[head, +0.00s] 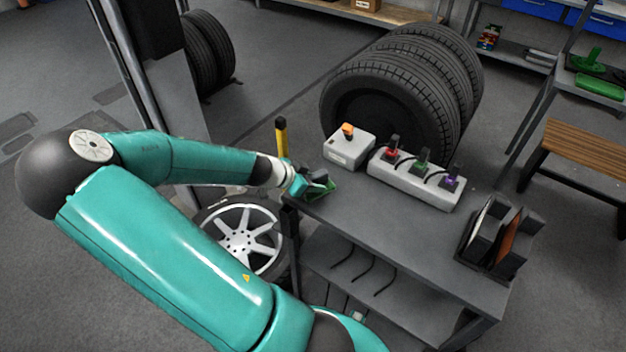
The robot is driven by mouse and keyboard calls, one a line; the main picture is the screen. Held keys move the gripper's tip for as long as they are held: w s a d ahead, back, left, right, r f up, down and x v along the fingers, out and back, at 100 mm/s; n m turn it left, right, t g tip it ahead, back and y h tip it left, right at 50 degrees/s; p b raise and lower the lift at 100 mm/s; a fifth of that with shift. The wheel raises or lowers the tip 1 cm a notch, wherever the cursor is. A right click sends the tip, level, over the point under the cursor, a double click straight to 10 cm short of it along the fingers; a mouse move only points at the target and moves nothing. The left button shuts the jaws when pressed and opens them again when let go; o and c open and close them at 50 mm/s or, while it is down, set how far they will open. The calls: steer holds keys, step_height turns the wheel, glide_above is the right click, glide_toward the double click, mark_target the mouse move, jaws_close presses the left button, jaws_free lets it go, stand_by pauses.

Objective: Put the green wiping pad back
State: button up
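My gripper (321,186) is low over the left corner of the dark grey workbench. A small green piece, likely the green wiping pad (322,196), shows at its dark fingers, partly hidden by them. I cannot tell whether the fingers are closed on it or whether it rests on the bench. A dark slotted rack (474,232) stands at the bench's right end, with a whitish flat piece (481,222) and an orange-brown one (508,243) in it.
A grey box with an orange switch (348,132) and a strip with red, green and purple plugs (415,180) line the bench's back. Tyres (400,85) stand behind. The bench top (390,220) is clear between gripper and rack. Other green items (600,87) lie on a far-right shelf.

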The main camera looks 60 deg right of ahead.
stand_by(0.3)
steer(key=shift+w+r, duration=0.15)
steer(key=shift+r, duration=0.05)
steer(key=v, duration=1.1)
steer(key=shift+a+r, duration=0.25)
steer(key=shift+w, duration=0.15)
